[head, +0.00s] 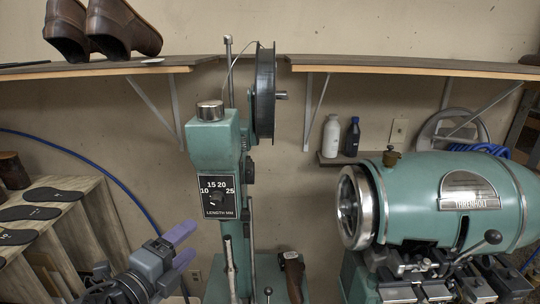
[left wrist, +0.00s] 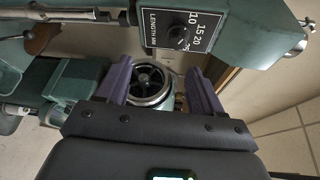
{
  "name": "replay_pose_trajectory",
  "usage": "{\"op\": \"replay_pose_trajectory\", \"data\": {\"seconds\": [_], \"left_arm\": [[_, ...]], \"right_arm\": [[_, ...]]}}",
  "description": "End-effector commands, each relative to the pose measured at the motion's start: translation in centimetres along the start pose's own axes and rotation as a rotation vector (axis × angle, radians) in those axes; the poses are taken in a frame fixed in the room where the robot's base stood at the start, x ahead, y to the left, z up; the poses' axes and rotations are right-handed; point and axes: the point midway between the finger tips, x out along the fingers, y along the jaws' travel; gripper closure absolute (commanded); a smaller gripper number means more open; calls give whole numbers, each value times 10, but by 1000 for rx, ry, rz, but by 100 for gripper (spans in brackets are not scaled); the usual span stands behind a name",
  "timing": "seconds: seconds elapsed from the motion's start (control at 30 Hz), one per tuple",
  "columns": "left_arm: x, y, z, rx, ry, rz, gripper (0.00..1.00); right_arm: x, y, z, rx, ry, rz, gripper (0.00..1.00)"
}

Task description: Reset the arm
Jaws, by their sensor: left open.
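My left gripper (head: 190,245) is in the lower left of the head view, with its two purple fingers apart and nothing between them. It is left of the green stitcher (head: 215,147) with the LENGTH MM dial (head: 217,197), apart from it in the picture. In the left wrist view the open purple fingers (left wrist: 160,88) frame a metal-rimmed wheel (left wrist: 150,82) farther off. The dial (left wrist: 178,36) shows above them, tilted. My right gripper is in neither view.
A rack with dark soles (head: 53,194) stands at the left. A green Threnbolt machine (head: 440,200) fills the right. A shelf (head: 100,68) with brown shoes (head: 105,28) and a small ledge with two bottles (head: 332,136) are on the wall.

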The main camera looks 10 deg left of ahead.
Motion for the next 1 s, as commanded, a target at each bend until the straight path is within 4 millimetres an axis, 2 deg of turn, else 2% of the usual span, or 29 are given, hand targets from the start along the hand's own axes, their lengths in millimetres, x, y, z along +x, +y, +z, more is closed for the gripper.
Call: {"op": "replay_pose_trajectory", "data": {"seconds": [0.13, 0.23, 0.4, 0.5, 0.7, 0.9, 1.0], "left_arm": [[3, 65, -30, -91, 54, 109, 33], [-3, 117, -62, -200, 101, 194, 33], [-30, 197, -110, -473, 97, 333, 33], [-52, 239, -128, -657, 25, 423, 33], [-102, 304, -140, -972, -194, 590, 33], [-157, 354, -142, -1239, -473, 744, 33], [-187, 371, -137, -1382, -659, 813, 33]], "right_arm": [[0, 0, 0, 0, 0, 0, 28], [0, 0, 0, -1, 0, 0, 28], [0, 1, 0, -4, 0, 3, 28], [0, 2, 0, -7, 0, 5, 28], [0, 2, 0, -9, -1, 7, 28], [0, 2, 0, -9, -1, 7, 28], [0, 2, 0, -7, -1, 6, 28]]}}
